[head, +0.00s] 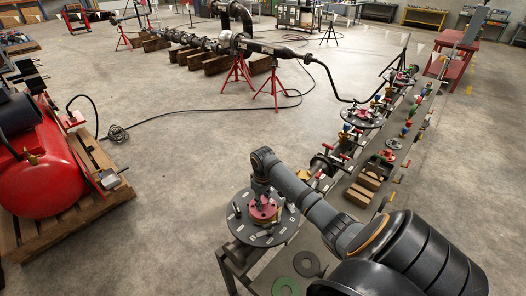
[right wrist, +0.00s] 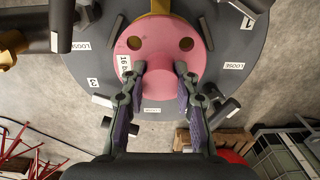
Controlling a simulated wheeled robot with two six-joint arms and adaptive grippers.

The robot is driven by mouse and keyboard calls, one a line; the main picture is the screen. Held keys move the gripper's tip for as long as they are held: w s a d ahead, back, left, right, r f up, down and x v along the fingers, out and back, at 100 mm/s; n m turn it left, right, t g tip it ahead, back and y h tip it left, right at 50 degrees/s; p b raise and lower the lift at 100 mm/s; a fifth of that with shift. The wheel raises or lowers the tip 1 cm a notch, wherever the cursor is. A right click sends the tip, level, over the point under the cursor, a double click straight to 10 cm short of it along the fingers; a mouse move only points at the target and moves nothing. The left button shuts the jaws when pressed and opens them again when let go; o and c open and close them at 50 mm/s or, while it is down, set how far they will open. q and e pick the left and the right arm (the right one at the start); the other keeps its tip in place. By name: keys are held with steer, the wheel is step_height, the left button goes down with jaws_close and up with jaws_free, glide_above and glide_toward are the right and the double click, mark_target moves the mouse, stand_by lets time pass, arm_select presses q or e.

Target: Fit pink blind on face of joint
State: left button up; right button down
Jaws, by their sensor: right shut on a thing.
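The pink blind (right wrist: 172,28) is a round disc with holes, a white label and a pink stub at its near edge. My right gripper (right wrist: 160,73) is shut on the stub, one finger on each side. In the head view the blind (head: 264,211) shows over a dark round plate (head: 283,226) under my right gripper (head: 262,199). I cannot tell whether it touches the plate. The plate carries white labels, some reading LOOSE, and dark bolt-like pieces round its rim. My left gripper is not in view. I cannot tell which pipe end is the joint.
A long bench (head: 364,187) with valves and fittings runs toward the back right. Green and dark rings (head: 285,287) lie at the front. A red tank (head: 40,160) stands on a pallet at left. A black pipe run rests on red stands (head: 237,72) behind. Open floor lies between.

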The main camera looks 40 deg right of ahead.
mark_target(263, 200)
steer(key=shift+f+b, duration=0.3)
steer(key=shift+f, duration=0.45)
steer(key=c, duration=0.9)
jaws_free()
steer(key=shift+c, duration=0.2)
step_height(263, 200, up, 12)
steer(key=shift+r, duration=0.1)
steer(key=shift+s, duration=0.1)
